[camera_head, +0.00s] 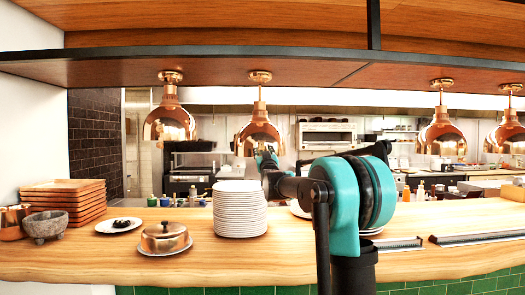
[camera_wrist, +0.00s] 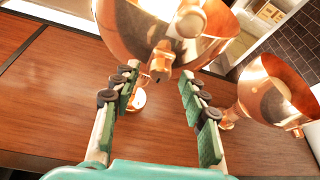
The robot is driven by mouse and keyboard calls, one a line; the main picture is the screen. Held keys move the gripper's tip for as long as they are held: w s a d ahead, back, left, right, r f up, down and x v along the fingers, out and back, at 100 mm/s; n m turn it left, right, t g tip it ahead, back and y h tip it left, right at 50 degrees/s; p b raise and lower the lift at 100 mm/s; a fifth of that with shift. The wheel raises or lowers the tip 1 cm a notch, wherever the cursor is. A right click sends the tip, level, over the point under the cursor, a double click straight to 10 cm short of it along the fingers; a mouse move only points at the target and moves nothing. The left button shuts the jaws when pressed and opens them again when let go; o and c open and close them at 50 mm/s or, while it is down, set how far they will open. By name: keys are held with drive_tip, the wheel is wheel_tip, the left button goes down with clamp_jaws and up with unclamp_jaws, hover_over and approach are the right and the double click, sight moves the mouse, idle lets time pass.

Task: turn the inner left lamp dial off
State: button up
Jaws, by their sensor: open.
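The inner left lamp (camera_head: 260,132) is a copper dome hanging by a stem from the wooden shelf. In the wrist view its shade (camera_wrist: 140,28) fills the top middle. A round copper knob-like part (camera_wrist: 190,22) stands out in front of the shade; I cannot tell surely that it is the dial. The lamp's narrow neck (camera_wrist: 160,62) shows between my fingertips. My gripper (camera_wrist: 158,80) is open, its two green-padded fingers apart, with nothing visibly held. In the head view my gripper (camera_head: 268,158) is small and partly hidden by my arm, at the shade's lower edge.
The outer left lamp (camera_head: 170,122) hangs close by and shows at the right of the wrist view (camera_wrist: 272,95). Two more lamps hang at right. Below, a plate stack (camera_head: 240,210), a copper cloche (camera_head: 164,237) and stacked wooden trays (camera_head: 64,200) stand on the counter (camera_head: 215,262).

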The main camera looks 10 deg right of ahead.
drive_tip(key=shift+w+r, duration=0.25)
drive_tip(key=shift+w, duration=0.3)
clamp_jaws()
